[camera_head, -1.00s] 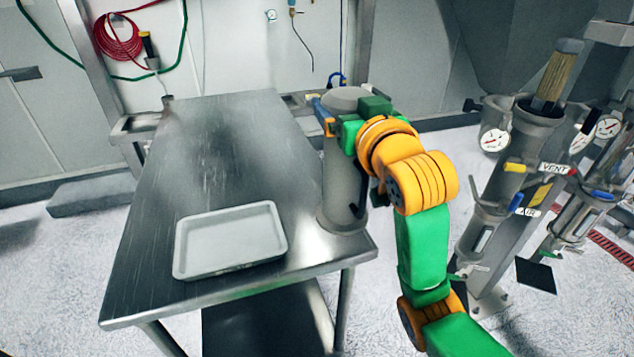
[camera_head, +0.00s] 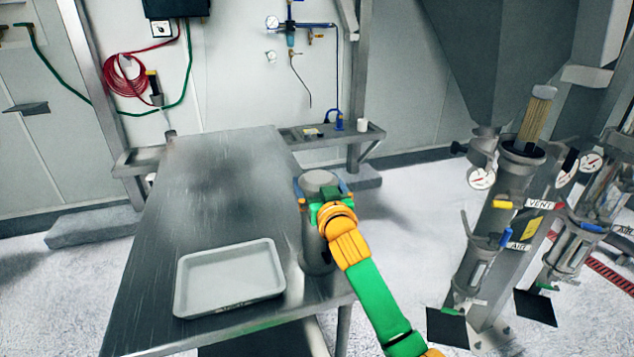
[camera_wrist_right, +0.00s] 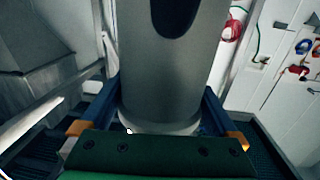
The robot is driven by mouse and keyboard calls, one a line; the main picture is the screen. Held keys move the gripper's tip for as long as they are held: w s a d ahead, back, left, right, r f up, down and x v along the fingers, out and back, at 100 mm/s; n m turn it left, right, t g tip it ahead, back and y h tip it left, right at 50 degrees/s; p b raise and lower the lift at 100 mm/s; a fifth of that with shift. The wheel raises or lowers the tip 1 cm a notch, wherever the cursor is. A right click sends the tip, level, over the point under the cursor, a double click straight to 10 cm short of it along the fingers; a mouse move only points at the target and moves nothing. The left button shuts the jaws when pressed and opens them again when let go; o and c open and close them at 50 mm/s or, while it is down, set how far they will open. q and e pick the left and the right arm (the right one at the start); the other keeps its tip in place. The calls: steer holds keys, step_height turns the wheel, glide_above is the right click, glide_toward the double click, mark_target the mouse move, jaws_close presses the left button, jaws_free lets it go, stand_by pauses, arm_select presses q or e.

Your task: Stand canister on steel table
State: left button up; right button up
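The grey cylindrical canister (camera_head: 318,238) is upright at the right edge of the steel table (camera_head: 210,205), right of the tray. Its base appears to meet the tabletop, though whether it bears its full weight there I cannot tell. My right gripper (camera_head: 321,190) is at its upper end, with a blue finger on each side. In the right wrist view the canister (camera_wrist_right: 178,65) fills the space between the fingers, which appear to press on its sides. A dark oval shows on its wall. My left gripper is not in view.
A pale shallow tray (camera_head: 230,279) lies on the near part of the table. The table's middle and far part are clear. Sifter pipes with gauges (camera_head: 500,210) stand to the right. A narrow shelf (camera_head: 332,134) runs along the back wall.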

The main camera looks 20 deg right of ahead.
steer(key=shift+r, duration=0.1)
steer(key=shift+s, duration=0.55)
steer(key=s+b, duration=0.1)
steer(key=s, duration=1)
steer(key=shift+a, duration=0.35)
